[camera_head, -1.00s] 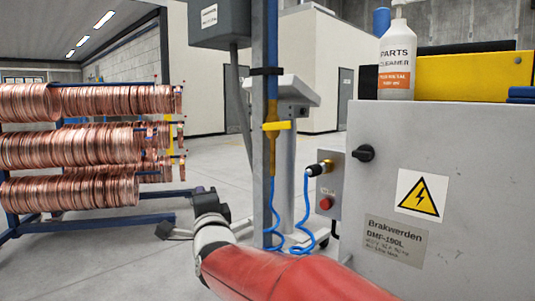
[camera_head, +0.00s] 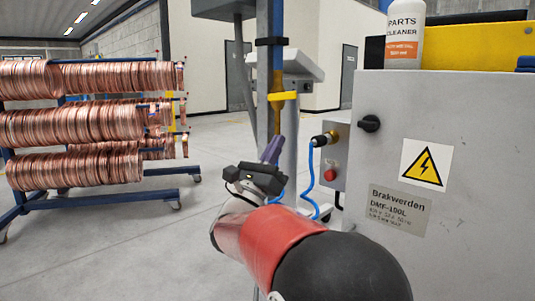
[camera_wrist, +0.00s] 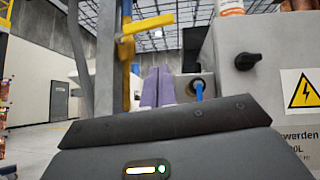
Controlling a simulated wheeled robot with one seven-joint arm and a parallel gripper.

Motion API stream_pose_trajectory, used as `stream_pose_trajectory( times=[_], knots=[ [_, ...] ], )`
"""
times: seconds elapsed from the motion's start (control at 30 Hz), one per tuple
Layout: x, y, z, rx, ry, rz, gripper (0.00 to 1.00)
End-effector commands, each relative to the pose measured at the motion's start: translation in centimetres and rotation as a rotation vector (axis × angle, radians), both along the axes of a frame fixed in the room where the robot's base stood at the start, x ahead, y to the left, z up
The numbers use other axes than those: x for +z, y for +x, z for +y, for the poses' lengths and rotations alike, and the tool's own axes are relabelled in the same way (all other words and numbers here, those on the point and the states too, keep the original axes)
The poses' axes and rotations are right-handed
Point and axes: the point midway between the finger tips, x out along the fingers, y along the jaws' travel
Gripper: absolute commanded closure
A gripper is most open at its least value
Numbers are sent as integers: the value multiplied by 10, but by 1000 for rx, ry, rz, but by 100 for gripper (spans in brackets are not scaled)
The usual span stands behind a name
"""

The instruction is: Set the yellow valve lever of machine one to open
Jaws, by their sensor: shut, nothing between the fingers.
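The yellow valve lever (camera_head: 284,96) sits on a brass valve body on the blue vertical pipe (camera_head: 277,50), sticking out sideways to the right. It also shows in the wrist view (camera_wrist: 146,26), at upper left, roughly horizontal and tilted up to the right. My gripper (camera_head: 272,148) is below the lever in the head view, its purple fingers pointing up towards it. In the wrist view the purple fingers (camera_wrist: 158,86) are together with nothing between them, below and slightly right of the lever. A gap shows between fingertips and lever.
A grey cabinet (camera_head: 455,120) stands at right, with a black knob, and a cleaner bottle (camera_head: 405,35) on top. A small box (camera_head: 336,150) with a red button and a blue hose is near the pipe. A rack of copper coils (camera_head: 90,125) stands at left. Open floor lies between.

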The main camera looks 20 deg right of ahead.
Motion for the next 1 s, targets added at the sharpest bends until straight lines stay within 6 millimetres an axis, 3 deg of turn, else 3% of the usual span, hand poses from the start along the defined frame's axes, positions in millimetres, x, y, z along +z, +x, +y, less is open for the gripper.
stream_pose_trajectory(
  times=[0.2,0.4,1.0],
  knots=[
    [36,15,-28,0,-1,0,100],
    [62,17,-24,2,0,-1,100],
    [68,18,-24,1,-3,7,100]
  ],
)
